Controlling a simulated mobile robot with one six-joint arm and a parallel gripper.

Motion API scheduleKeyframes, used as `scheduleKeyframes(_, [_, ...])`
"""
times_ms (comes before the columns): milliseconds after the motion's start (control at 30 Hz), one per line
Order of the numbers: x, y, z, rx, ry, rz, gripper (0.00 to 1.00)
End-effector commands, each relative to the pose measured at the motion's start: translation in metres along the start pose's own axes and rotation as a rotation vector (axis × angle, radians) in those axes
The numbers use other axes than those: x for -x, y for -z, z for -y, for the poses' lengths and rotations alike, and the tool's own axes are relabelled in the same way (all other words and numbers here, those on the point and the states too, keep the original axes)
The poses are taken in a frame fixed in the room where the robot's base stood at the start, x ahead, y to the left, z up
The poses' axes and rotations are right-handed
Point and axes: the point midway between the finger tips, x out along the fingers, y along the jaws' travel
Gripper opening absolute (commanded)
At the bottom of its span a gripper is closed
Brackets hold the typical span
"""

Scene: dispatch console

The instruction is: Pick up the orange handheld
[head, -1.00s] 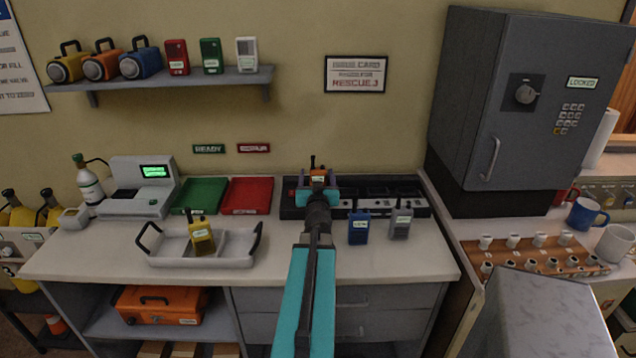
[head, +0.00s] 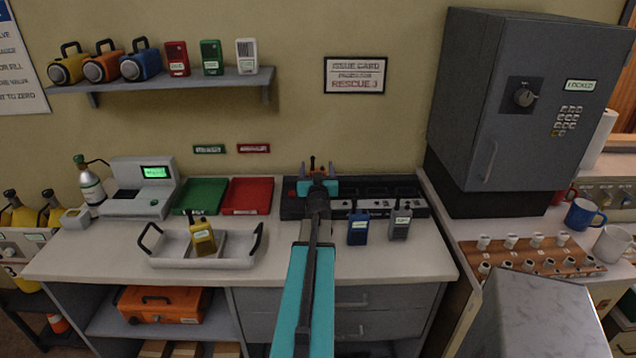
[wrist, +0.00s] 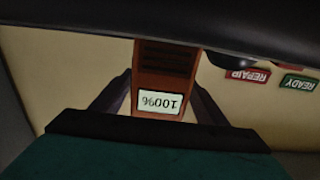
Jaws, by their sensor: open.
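The orange handheld (wrist: 165,75) fills the middle of the wrist view, upside down, with a display reading 100%. In the head view it stands at the charging rack (head: 287,211), and my gripper hides most of it; its thin antenna (head: 312,163) shows above. My gripper (head: 318,178) is open, with one finger on each side of the handheld in the wrist view. Gaps seem to show beside its lower part; whether the fingers touch it cannot be told.
A blue handheld (head: 358,228) and a grey handheld (head: 400,222) stand just right of my arm. A yellow handheld (head: 202,237) is in the white tray (head: 165,250). Green (head: 200,196) and red (head: 247,196) trays lie left of the rack. A grey locker (head: 535,100) stands right.

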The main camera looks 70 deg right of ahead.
Motion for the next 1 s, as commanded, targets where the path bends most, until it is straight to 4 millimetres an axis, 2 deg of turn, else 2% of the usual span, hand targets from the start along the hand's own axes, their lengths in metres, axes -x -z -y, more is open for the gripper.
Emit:
scheduleKeyframes(467, [0.0004,-0.0001,0.0002,0.0,0.0,0.0,0.66])
scheduleKeyframes(800, [0.0003,0.0006,0.0004,0.0,0.001,-0.001,0.1])
scheduleKeyframes(1000, [0.0003,0.0009,0.0003,0.0,0.001,-0.001,0.1])
